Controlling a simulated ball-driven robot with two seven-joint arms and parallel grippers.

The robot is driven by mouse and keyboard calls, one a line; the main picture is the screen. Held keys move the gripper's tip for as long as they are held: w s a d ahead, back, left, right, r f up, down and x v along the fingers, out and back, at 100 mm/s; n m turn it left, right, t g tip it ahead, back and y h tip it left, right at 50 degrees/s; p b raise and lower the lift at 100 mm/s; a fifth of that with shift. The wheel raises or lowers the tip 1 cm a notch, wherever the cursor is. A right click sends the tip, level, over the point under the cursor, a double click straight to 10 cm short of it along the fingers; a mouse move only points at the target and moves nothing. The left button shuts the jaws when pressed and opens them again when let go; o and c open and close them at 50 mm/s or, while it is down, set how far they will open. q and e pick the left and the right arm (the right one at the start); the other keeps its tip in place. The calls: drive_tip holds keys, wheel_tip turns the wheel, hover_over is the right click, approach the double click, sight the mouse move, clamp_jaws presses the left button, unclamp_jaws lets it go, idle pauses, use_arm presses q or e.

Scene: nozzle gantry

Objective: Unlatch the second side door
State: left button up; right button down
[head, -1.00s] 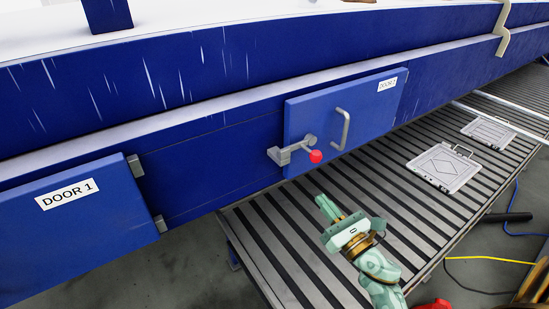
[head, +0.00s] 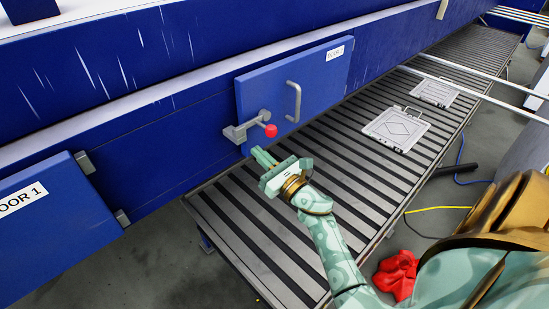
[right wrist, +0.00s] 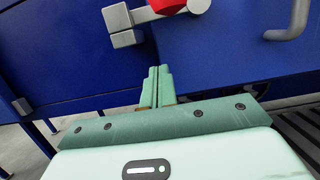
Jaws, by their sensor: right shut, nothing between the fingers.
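The second side door (head: 325,75) is a blue panel in the blue gantry side, with a label at its upper right and a grey bar handle (head: 294,102). It looks flush with the side. At its left edge is a grey latch (head: 245,127) with a lever ending in a red knob (head: 271,131). My right gripper (head: 259,153) is shut and empty, just below the latch and knob, apart from them in the picture. In the right wrist view, the shut fingers (right wrist: 157,86) point up toward the door, with the latch (right wrist: 122,24) and red knob (right wrist: 167,5) above them. My left gripper is out of view.
A grey slatted platform (head: 262,224) runs below the door. Two metal plates (head: 396,128) lie on it to the right, and pale rails (head: 470,92) cross it. Door 1 (head: 50,235) stands at the left with hinges. A red object (head: 397,275) lies near my right arm.

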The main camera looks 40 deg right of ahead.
drive_tip(key=r, duration=0.1)
drive_tip(key=w+r+p, duration=0.1)
drive_tip(key=r, duration=0.1)
drive_tip(key=r+p, duration=0.1)
drive_tip(key=shift+w+r, duration=0.2)
drive_tip(key=shift+w, duration=0.05)
drive_tip(key=shift+a+r+m+h+p, duration=0.25)
drive_tip(key=shift+r+m+h+p, duration=0.15)
drive_tip(key=shift+m+p, duration=0.45)
